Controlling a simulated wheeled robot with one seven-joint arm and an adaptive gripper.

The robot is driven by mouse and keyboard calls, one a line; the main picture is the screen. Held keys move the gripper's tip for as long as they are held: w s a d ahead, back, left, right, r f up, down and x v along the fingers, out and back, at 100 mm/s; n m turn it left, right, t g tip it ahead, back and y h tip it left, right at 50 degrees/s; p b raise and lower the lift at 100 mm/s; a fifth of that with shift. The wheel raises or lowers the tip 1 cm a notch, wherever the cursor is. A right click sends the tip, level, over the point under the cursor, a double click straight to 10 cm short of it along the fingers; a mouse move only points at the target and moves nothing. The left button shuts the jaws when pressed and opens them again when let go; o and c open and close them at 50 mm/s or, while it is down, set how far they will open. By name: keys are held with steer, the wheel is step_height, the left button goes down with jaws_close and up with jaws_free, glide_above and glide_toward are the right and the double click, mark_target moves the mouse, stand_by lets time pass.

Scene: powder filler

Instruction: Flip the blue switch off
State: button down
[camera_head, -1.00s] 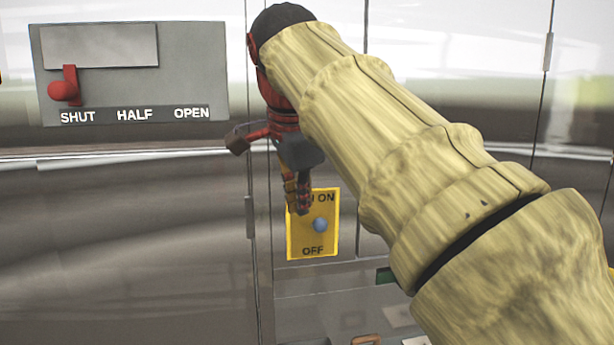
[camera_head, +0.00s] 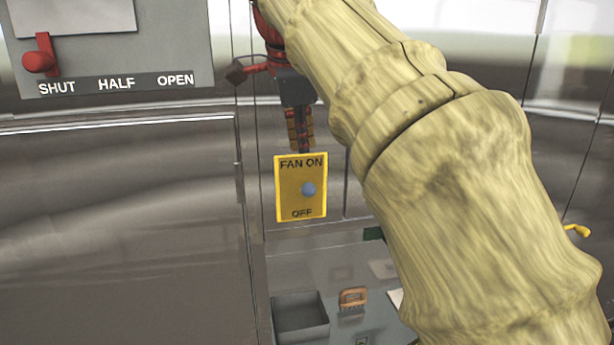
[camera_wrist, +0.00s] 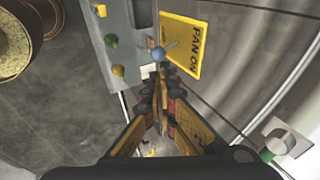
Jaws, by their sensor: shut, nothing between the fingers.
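The blue switch (camera_head: 308,189) is a round blue knob on a yellow plate (camera_head: 282,205) marked FAN ON at the top and OFF at the bottom. The knob sits near the middle of the plate, right of centre. In the wrist view the knob (camera_wrist: 159,54) stands out on a short stem beside the plate (camera_wrist: 194,46), just beyond the fingertips. My gripper (camera_head: 304,148) points down just above the plate's top edge, its fingers shut and empty. In the wrist view the shut fingers (camera_wrist: 160,92) appear close to the knob, with a small gap showing.
A grey panel with a red lever (camera_head: 40,61) at SHUT is at the upper left. Below the plate are a grey open bin (camera_head: 300,317) and a brown-handled item (camera_head: 352,298).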

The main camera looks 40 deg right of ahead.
mark_target(309, 191)
steer(key=x, duration=1)
steer(key=shift+w+d+f+p, duration=0.1)
steer(key=shift+f+p, duration=0.2)
steer(key=shift+p, duration=0.05)
steer(key=shift+f+b, duration=0.15)
steer(key=shift+b, duration=0.2)
steer(key=shift+f+b, duration=0.15)
steer(key=shift+b, duration=0.55)
steer(key=shift+s+a+f+t+h+b, duration=0.3)
steer(key=shift+s+f+t+h+b, duration=0.35)
steer(key=shift+b, duration=2)
step_height(309, 191, down, 8)
steer(key=m+t+h+b, duration=0.1)
steer(key=t+h+b, duration=0.2)
steer(key=b, duration=2.4)
steer(key=s+t, duration=0.1)
steer(key=t, duration=0.2)
steer(key=shift+a+r+h, duration=0.2)
steer(key=shift+a+h, duration=0.15)
steer(key=shift+a, duration=0.05)
steer(key=shift+r, duration=0.15)
